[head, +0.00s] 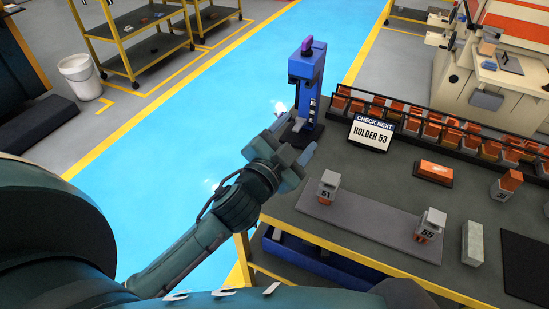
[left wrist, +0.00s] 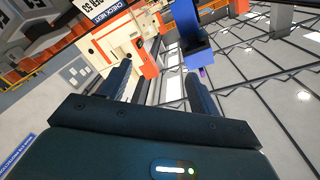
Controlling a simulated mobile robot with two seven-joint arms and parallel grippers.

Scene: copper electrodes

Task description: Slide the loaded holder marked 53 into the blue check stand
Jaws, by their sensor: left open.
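The blue check stand (head: 308,72) stands upright at the table's far left corner, with a purple part on top; its blue body also shows in the left wrist view (left wrist: 192,38). My left gripper (head: 294,136) is open and empty, just in front of the stand's lower part, its fingers pointing toward it. Whether they touch it I cannot tell. A loaded holder with an orange block (head: 507,185) stands at the table's right; its number is too small to read surely. Holder 51 (head: 328,187) and holder 55 (head: 431,225) stand on a grey mat. My right gripper is not in view.
A sign reading "CHECK NEXT HOLDER 53" (head: 371,133) stands right of the stand, before a long rack of orange blocks (head: 440,130). An orange block on a dark base (head: 434,172) and a grey block (head: 473,242) are on the table (head: 350,172). The blue floor on the left is clear.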

